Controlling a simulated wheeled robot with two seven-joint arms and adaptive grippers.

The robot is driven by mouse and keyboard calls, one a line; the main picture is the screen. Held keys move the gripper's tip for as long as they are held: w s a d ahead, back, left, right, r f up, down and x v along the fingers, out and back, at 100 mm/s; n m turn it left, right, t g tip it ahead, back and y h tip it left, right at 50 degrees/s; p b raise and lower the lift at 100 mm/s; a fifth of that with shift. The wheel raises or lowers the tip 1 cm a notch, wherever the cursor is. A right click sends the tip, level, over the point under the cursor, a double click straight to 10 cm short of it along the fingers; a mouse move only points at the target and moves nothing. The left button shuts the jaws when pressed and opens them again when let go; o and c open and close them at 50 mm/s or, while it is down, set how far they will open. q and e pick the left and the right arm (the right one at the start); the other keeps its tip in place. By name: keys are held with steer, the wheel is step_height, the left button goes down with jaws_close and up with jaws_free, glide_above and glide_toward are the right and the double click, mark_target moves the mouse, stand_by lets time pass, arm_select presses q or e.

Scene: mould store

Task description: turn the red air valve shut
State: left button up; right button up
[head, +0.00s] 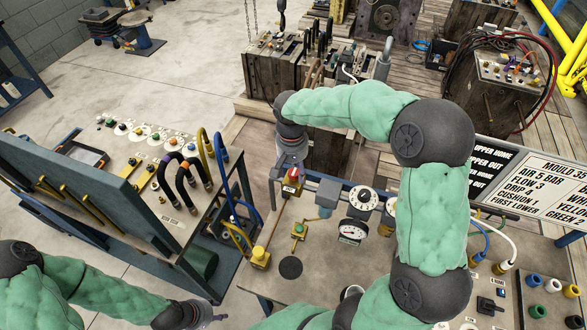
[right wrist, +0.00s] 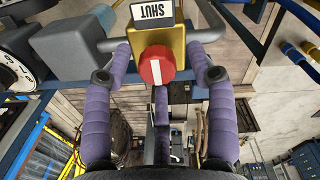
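The red air valve (right wrist: 156,67) is a round red knob with a white stripe, on a yellow body with a plate reading SHUT (right wrist: 153,12), upside down in the right wrist view. The stripe runs up and down in that picture, across the grey pipe. In the head view the valve (head: 291,176) shows just below my right gripper (head: 292,163). My right gripper's purple fingers (right wrist: 160,62) stand open on either side of the knob, with gaps on both sides. My left gripper (head: 208,318) is low at the left, away from the valve; its fingers are hardly visible.
A pressure gauge (head: 352,232) and a round dial (head: 363,200) stand on the bench right of the valve. A blue-framed panel (head: 95,190) with hoses stands at the left. A sign board (head: 545,190) reads MOULD 35. Wooden crates (head: 480,95) stand behind.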

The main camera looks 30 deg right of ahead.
mark_target(292, 172)
steer(key=shift+s, duration=0.1)
step_height(292, 172, up, 12)
steer(key=shift+a, duration=0.2)
stand_by(0.4)
steer(key=shift+r, duration=0.1)
stand_by(0.3)
